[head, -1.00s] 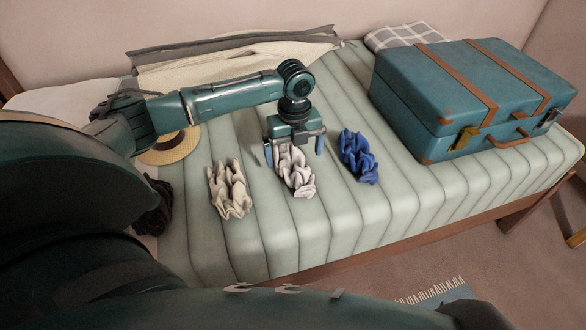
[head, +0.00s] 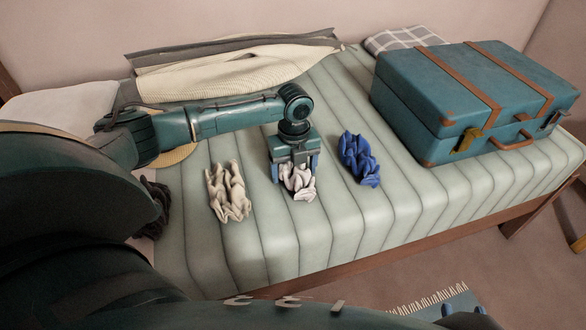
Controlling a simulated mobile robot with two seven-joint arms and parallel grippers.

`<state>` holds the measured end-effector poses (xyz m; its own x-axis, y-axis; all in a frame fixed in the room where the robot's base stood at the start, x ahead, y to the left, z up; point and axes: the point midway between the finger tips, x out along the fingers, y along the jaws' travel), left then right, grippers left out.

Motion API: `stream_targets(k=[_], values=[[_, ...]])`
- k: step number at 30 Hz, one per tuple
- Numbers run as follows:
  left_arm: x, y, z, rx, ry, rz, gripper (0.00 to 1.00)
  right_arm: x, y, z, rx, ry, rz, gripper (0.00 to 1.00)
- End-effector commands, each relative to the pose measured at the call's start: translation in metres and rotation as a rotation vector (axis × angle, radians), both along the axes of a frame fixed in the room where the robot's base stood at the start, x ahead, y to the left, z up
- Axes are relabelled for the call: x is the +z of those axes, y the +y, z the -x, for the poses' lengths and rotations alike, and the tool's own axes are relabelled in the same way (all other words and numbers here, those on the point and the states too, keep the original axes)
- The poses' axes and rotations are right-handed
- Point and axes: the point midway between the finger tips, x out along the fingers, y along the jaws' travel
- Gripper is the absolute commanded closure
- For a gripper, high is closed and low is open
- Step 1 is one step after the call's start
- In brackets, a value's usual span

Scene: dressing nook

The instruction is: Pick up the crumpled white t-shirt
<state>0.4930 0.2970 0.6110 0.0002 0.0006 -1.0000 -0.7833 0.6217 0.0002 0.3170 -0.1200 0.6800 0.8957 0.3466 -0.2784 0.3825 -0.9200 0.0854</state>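The crumpled white t-shirt (head: 298,184) lies on the striped bed, the middle one of three crumpled cloths in a row. Whether the fingers press on the cloth cannot be made out. The shirt appears to rest on the bed.
A cream crumpled cloth (head: 229,191) lies to the left and a blue one (head: 360,158) to the right. A blue suitcase (head: 470,95) stands at the right. A straw hat (head: 178,155) is partly behind my arm. The bed's front part (head: 330,245) is clear.

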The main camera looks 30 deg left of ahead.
Motion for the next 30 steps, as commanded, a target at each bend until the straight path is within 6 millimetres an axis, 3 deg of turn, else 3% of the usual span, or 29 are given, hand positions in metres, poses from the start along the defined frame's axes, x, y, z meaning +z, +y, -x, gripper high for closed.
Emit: stream_targets(k=[8,16,30], values=[[0.0,0.0,0.0,0.0,0.0,0.0,0.49,0.0,0.0,0.0,0.0,0.0,0.0,0.64],[0.005,0.0,-0.001,0.0,-0.002,0.0,0.49,0.002,0.0,0.0,0.0,0.002,0.0,0.64],[0.089,0.0,-0.001,0.002,-0.003,0.001,0.49,0.02,-0.007,0.009,-0.034,0.07,-0.044,0.64]])
